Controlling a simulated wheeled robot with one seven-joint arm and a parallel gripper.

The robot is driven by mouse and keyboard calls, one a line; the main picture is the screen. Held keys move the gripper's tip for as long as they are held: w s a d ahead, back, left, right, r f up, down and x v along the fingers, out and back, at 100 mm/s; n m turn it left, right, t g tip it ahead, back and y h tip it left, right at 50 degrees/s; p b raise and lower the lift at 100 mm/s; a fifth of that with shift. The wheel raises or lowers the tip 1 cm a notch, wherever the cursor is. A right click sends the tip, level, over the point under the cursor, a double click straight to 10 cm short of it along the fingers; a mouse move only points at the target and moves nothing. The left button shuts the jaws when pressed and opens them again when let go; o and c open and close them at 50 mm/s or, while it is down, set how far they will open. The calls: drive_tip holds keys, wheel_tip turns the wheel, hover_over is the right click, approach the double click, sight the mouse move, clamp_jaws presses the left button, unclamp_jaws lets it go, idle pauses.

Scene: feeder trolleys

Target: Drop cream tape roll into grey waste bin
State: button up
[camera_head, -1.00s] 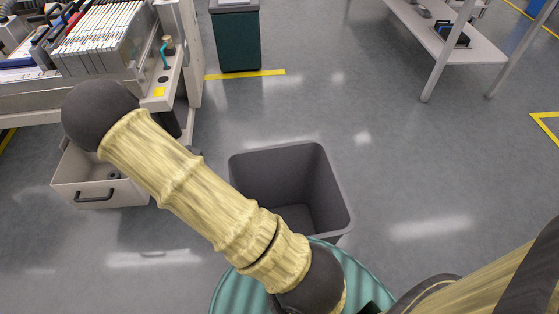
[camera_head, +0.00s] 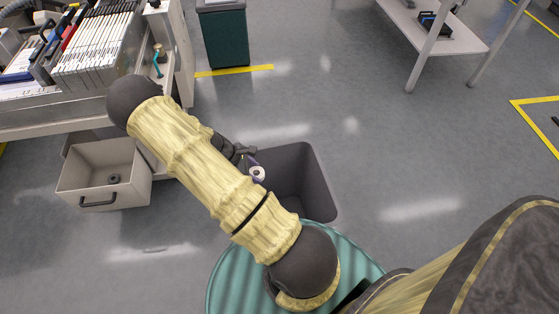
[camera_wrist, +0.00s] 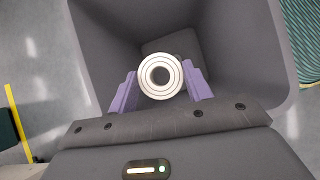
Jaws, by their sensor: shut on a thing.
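The cream tape roll (camera_wrist: 146,86) is a small ring with a dark hole, held between the two purple fingers of my gripper (camera_wrist: 161,88) in the wrist view. My gripper is shut on it. In the head view the roll (camera_head: 257,173) shows just past my arm, at the left side of the grey waste bin (camera_head: 318,185). In the wrist view the open bin (camera_wrist: 232,50) lies beneath the roll, with its floor visible beyond. My arm hides the bin's left part in the head view. I cannot tell the roll's exact height over the rim.
A beige drawer bin (camera_head: 75,180) with a dark ring inside stands at the left, below a feeder trolley (camera_head: 180,50). A dark green bin (camera_head: 224,38) stands at the back. A shelf table (camera_head: 455,45) is at the right. The floor between is clear.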

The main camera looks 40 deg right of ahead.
drive_tip(key=s+d+p, duration=0.3)
drive_tip(key=s+d, duration=0.2)
drive_tip(key=d, duration=0.1)
drive_tip(key=shift+s+d, duration=0.2)
drive_tip(key=shift+s, duration=0.2)
drive_tip(key=shift+r, duration=0.1)
wheel_tip(320, 180, down, 6)
drive_tip(key=b, duration=0.5)
drive_tip(key=o, duration=1)
drive_tip(key=shift+r, duration=0.1)
drive_tip(key=p+v, duration=0.4)
drive_tip(key=v, duration=1.2)
drive_tip(key=shift+w+a+r, duration=0.15)
drive_tip(key=shift+r, duration=0.1)
drive_tip(key=shift+w+a+r, duration=0.1)
drive_tip(key=shift+a+r, duration=0.1)
drive_tip(key=shift+r, duration=0.05)
